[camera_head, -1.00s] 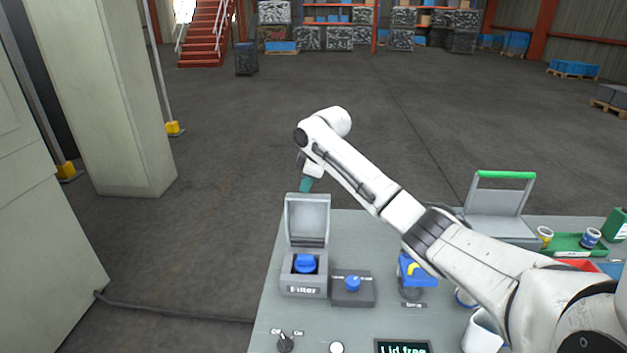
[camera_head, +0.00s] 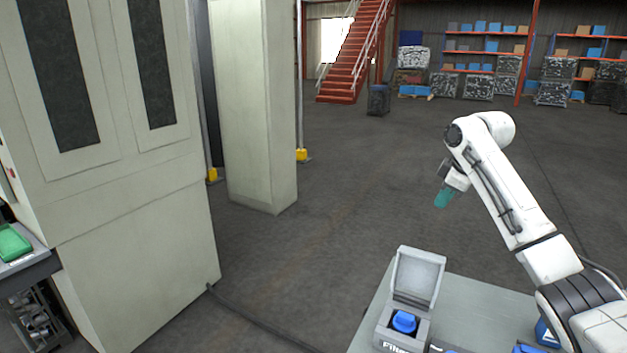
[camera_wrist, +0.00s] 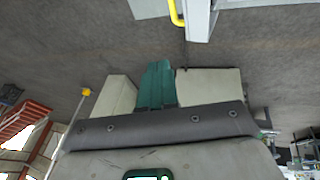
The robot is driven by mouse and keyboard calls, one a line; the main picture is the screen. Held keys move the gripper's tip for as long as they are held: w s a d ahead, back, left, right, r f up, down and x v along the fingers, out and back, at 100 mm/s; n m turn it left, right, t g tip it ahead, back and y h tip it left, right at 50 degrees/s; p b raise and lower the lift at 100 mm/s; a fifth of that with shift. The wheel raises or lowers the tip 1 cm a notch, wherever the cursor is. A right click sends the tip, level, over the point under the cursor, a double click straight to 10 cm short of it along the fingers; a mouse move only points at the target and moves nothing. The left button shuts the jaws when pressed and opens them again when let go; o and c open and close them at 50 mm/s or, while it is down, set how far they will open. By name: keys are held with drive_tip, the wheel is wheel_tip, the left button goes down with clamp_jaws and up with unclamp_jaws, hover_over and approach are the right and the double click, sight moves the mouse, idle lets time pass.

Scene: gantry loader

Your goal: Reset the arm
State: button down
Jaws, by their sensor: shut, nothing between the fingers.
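My gripper (camera_head: 445,197) has teal fingers and hangs at the end of my raised white arm in the head view. It is above and beyond the far edge of the grey table and touches nothing there. In the wrist view its teal fingers (camera_wrist: 157,84) are together, with nothing between them.
A grey box labelled Filter (camera_head: 387,335), lid up, holds a blue part (camera_head: 404,322) on the table (camera_head: 480,290). A tall pale cabinet (camera_head: 130,250) and a column (camera_head: 258,110) stand left. A cable crosses the floor. Open floor lies beyond the table.

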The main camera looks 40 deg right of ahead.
drive_tip(key=w+a+f+y, duration=0.1)
drive_tip(key=w+a+f, duration=0.2)
drive_tip(key=a+f, duration=0.35)
drive_tip(key=w+a+f+y, duration=0.1)
drive_tip(key=w+a+f, duration=0.25)
drive_tip(key=a, duration=0.55)
drive_tip(key=s+a+f+m+y, duration=0.1)
drive_tip(key=s+a+f, duration=0.3)
drive_tip(key=a+f, duration=1)
drive_tip(key=s+a+f+m+g, duration=0.15)
drive_tip(key=s+a+f, duration=0.45)
drive_tip(key=s+a, duration=0.6)
drive_tip(key=s+f+m+g+h, duration=0.1)
drive_tip(key=s+f+m+g, duration=0.1)
drive_tip(key=s, duration=1.6)
drive_tip(key=shift+a+f+h, duration=0.3)
drive_tip(key=shift+f+h, duration=0.05)
drive_tip(key=shift+h, duration=0.05)
